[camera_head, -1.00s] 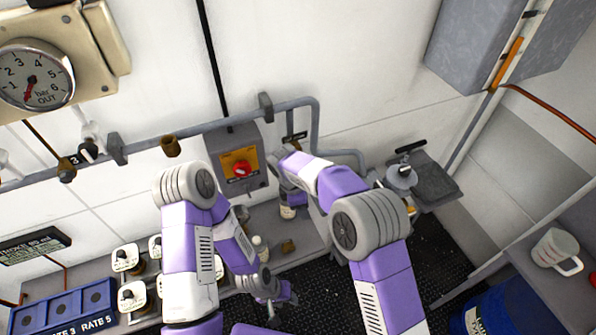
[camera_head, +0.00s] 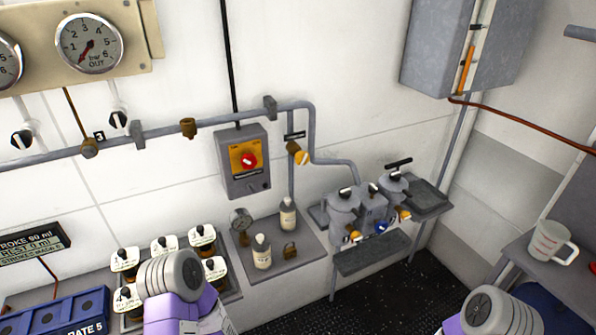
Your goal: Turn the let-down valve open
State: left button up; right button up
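A small brass valve with a yellow handle (camera_head: 302,158) sits on the vertical pipe right of the grey switch box, below a small black label too small to read. Its handle slants down to the right. More yellow handles (camera_head: 355,237) and a blue handle (camera_head: 381,227) are on the grey filter unit (camera_head: 343,205) at the lower right. I cannot read which one is marked let-down. Only my arm links show at the bottom edge, one left of centre and one at the right. Both grippers are out of the picture, and nothing of mine touches the yellow-handled valve.
The switch box (camera_head: 243,165) has a red knob on a yellow plate. A mug (camera_head: 552,243) stands on the right bench. The space before the wall pipe is clear.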

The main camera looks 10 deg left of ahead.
aim_at(300, 158)
jog(key=z, duration=1.05)
jog(key=i, duration=0.85)
jog(key=u, duration=2.35)
